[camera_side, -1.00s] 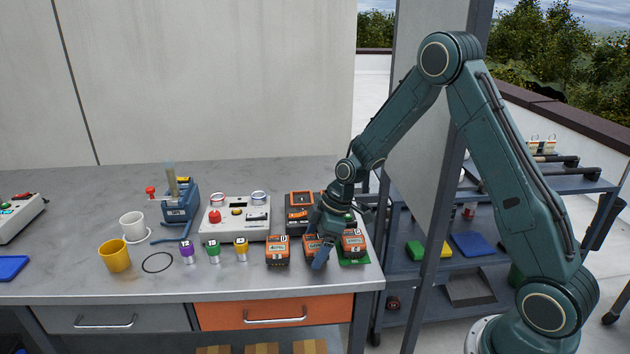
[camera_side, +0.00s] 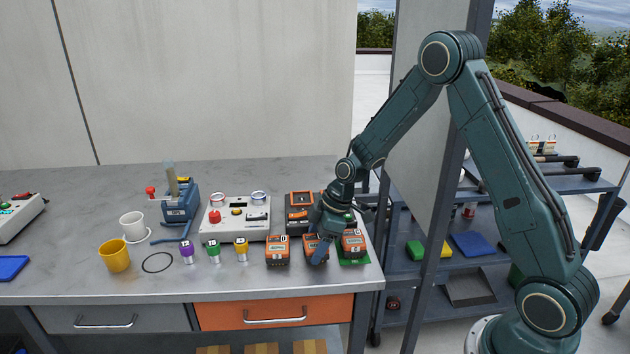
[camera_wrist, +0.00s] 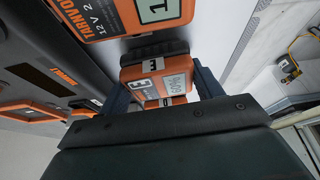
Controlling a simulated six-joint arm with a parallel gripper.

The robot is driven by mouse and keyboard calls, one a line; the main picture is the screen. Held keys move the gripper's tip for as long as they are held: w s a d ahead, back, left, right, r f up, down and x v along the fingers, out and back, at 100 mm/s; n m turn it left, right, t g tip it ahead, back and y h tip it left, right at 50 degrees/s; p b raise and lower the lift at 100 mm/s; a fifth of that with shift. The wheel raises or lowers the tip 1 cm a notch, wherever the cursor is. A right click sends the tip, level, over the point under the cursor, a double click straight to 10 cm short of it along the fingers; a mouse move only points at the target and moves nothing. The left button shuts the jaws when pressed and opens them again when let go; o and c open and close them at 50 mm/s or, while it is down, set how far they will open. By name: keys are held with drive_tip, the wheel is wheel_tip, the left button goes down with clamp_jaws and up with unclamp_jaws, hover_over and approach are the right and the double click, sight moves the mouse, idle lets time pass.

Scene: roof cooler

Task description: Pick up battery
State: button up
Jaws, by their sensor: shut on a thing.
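Three orange and black batteries stand in a row near the front right of the bench. My gripper (camera_side: 320,252) is down at the middle battery (camera_side: 309,244), shut on it and partly covering it. In the wrist view that battery (camera_wrist: 158,68) sits between my two fingers (camera_wrist: 161,88), with a small display and a letter label on its face. A left battery (camera_side: 277,251) marked D stands beside it, apart from my gripper. The held battery still appears at bench level.
A black and orange unit (camera_side: 300,212) stands behind the batteries. A grey control box (camera_side: 234,222) with a red button is left of it. Purple, green and yellow small items (camera_side: 213,252) stand in front of it. A yellow mug (camera_side: 116,256) is farther left. The bench's front edge is close.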

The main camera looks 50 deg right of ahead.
sight(315, 241)
wheel_tip(315, 241, up, 20)
idle(0.7)
